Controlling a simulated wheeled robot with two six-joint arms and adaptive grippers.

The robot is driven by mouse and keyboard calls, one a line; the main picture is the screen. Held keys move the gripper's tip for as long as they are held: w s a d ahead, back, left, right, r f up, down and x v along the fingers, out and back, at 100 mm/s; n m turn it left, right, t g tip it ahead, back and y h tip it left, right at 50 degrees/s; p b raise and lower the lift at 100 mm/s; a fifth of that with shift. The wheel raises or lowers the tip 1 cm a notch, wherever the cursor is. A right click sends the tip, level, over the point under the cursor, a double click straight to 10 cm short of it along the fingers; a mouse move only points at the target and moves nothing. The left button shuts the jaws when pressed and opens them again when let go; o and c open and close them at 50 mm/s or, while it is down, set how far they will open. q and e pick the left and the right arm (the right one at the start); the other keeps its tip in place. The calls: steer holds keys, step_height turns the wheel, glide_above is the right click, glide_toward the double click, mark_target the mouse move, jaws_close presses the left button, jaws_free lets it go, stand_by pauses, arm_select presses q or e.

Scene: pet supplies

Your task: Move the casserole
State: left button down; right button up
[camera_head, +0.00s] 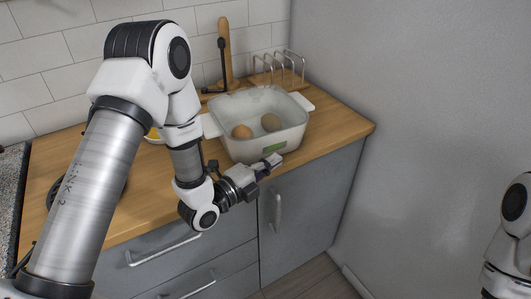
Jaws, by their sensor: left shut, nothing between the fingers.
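The casserole (290,138) is a whitish, translucent rectangular dish with side handles. It stands on the wooden counter near the back right. Two brown egg-like things show inside it, and a green patch is on its front wall. My left gripper (275,160) is shut with nothing between its fingers. It is at the lower front of the casserole, close to the front wall; I cannot tell whether it touches. My left arm hides part of the counter. My right gripper is out of the picture; only part of my right arm shows at the right edge.
The wooden counter (345,125) ends at a grey wall on the right. A metal rack (290,68) and an upright wooden item (225,45) stand behind the casserole. A yellow item (153,134) is partly hidden by my arm. Grey drawers with handles are below the counter.

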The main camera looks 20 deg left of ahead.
mark_target(265, 156)
arm_select(q)
steer(key=w+a, duration=0.2)
steer(key=shift+a, duration=0.3)
steer(key=shift+d, duration=0.1)
steer(key=shift+s, duration=0.1)
steer(key=w+a, duration=0.4)
steer(key=a, duration=0.1)
steer(key=w+a, duration=0.2)
steer(key=shift+w+a, duration=0.15)
steer(key=shift+a, duration=0.2)
steer(key=shift+d+f+b, duration=0.1)
steer(key=shift+b, duration=0.2)
